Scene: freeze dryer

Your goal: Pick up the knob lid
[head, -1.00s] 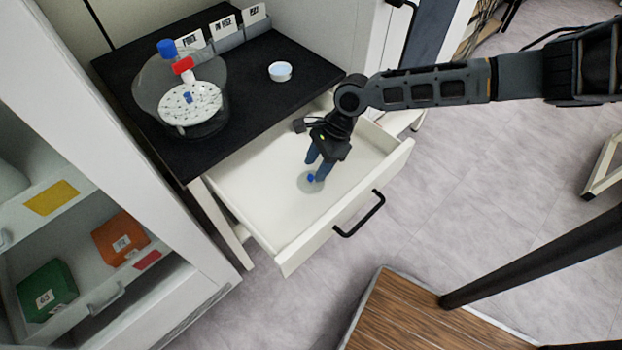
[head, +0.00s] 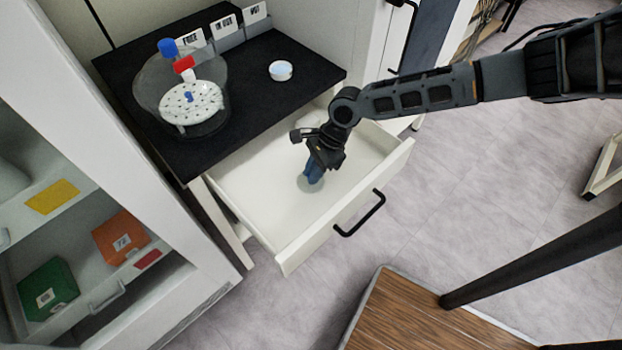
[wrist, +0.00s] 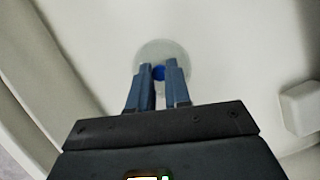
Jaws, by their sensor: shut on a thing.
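The knob lid (wrist: 160,48) is a clear, pale round disc with a small blue knob in its middle. It is in the open white drawer (head: 262,222); I cannot tell whether it touches the drawer floor. In the head view the lid (head: 303,186) shows only as a faint disc under the fingers. My gripper (wrist: 159,72) has its blue fingers on either side of the blue knob, shut on it. In the head view my gripper (head: 313,178) reaches down into the drawer, and its fingers hide the knob.
The black worktop (head: 240,105) behind the drawer bears a glass chamber (head: 148,92) with coloured valves and a small white dish (head: 281,71). The drawer front has a black handle (head: 362,214). A white block (wrist: 302,106) lies right of my gripper. A glass-fronted cabinet stands left.

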